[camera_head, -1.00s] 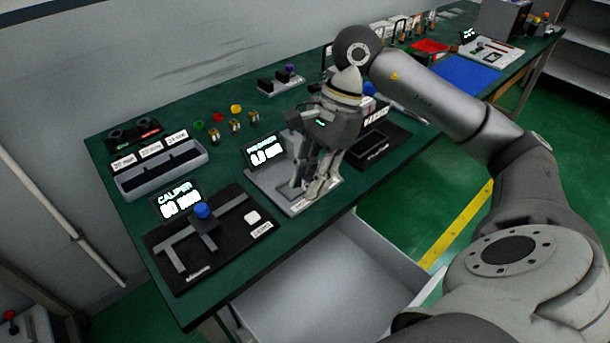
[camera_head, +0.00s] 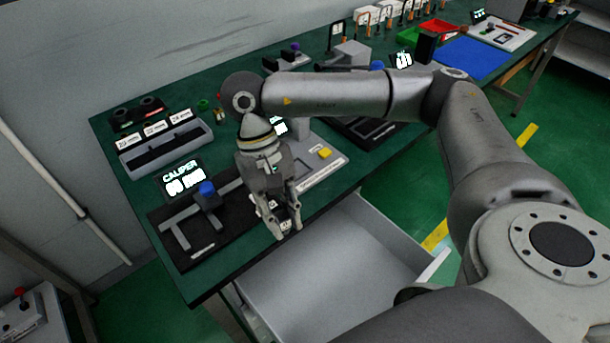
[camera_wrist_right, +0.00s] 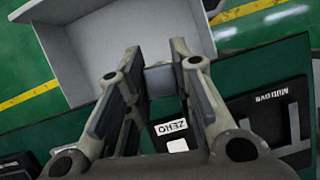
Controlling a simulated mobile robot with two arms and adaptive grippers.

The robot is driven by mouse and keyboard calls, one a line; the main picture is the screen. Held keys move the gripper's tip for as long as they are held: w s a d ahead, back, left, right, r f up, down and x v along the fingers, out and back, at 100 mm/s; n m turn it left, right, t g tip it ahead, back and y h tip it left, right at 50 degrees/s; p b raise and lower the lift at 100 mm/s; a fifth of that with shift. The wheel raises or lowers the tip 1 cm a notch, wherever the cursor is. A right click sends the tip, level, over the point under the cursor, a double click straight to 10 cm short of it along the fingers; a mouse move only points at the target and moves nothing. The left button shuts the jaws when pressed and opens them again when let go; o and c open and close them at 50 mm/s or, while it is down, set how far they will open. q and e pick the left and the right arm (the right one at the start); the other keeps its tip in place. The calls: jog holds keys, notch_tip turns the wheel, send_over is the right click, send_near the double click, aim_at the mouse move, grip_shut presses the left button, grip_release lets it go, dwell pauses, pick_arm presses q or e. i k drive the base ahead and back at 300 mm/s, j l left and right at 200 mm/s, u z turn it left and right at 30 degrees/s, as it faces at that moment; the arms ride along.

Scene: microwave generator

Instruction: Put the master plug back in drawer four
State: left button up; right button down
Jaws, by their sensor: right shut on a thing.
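My right gripper (camera_head: 286,230) points down over the table's front edge, between the caliper station and the open drawer (camera_head: 335,262). In the right wrist view its fingers (camera_wrist_right: 160,76) are shut on a small grey metal piece, which looks like the master plug (camera_wrist_right: 161,80). The plug is mostly hidden by the fingers in the head view. The drawer is pulled out below the tabletop; its visible grey floor looks empty, and it also shows in the wrist view (camera_wrist_right: 120,45). I cannot read a number on it. My left gripper is not in view.
The black caliper board (camera_head: 185,240) with its blue knob lies left of the gripper. A grey gauge station (camera_head: 325,165) with a yellow button stands behind. A long grey labelled tray (camera_head: 165,150) is at the back left. The space above the drawer is free.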

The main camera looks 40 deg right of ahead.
aim_at(337, 292)
jog(key=i+j+z, duration=0.1)
jog(key=j, duration=0.15)
jog(key=i+j, duration=0.15)
jog(key=j, duration=0.15)
jog(key=i+j+z, duration=0.15)
jog(key=j+z, duration=0.1)
jog(key=z, duration=1.35)
jog(key=k+l, duration=0.05)
